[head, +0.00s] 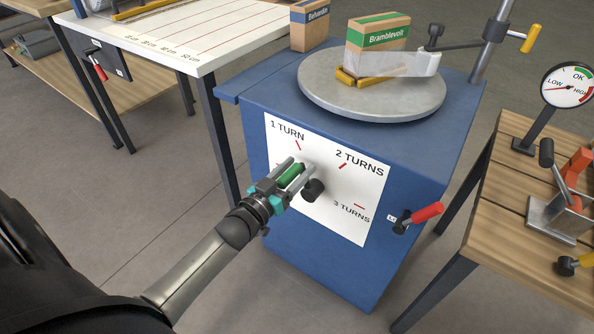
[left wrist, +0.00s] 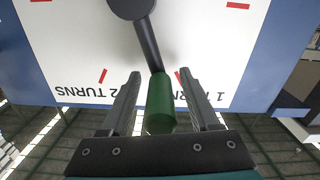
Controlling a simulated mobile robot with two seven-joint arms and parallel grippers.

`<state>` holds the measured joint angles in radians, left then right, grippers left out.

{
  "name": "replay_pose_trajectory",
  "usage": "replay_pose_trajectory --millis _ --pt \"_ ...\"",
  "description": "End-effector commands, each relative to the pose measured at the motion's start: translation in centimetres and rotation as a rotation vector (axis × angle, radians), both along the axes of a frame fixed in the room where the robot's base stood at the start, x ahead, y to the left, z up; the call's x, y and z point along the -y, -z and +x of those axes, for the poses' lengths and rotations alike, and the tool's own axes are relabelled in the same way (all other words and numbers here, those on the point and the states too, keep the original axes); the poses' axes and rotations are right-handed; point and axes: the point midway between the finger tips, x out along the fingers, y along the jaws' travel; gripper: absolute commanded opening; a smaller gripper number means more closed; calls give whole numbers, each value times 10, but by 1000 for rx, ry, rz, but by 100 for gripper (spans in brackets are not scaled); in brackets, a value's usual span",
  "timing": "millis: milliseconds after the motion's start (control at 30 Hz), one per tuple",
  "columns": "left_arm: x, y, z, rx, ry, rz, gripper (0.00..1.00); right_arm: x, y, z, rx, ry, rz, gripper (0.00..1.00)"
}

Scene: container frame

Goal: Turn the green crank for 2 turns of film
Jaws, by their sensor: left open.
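The green crank handle (head: 291,176) sits on the white dial panel (head: 345,226) on the front of the blue machine. Its dark hub (head: 313,190) is at the panel's middle, below the 1 TURN and 2 TURNS marks. My left gripper (head: 292,174) is open around the handle. In the left wrist view the green handle (left wrist: 160,104) stands between the two fingers, with a gap on each side. The crank arm (left wrist: 149,44) runs from the hub to the handle. The Bramblevolt carton (head: 376,45) stands on the round turntable (head: 400,100), with translucent film beside it. My right gripper is not in view.
A red-handled lever (head: 427,212) sticks out right of the panel. A post with a yellow-handled crank (head: 531,38) rises at the machine's back right. A wooden bench (head: 500,190) with a gauge (head: 567,86) stands right; a white-topped table (head: 190,45) stands left.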

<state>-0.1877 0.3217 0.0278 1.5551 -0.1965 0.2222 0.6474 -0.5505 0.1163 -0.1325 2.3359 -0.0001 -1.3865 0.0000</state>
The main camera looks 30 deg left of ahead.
Motion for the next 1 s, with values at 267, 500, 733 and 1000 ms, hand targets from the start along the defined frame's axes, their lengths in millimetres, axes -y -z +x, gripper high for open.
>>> replay_pose_trajectory --millis 267,500,733,1000 --pt "1 0 5 -1 0 0 62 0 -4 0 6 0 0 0" --pt "1 0 5 0 0 0 50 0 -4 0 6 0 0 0" --pt "1 0 4 0 0 0 24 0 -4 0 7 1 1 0" --pt "1 0 4 0 1 0 0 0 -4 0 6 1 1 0"
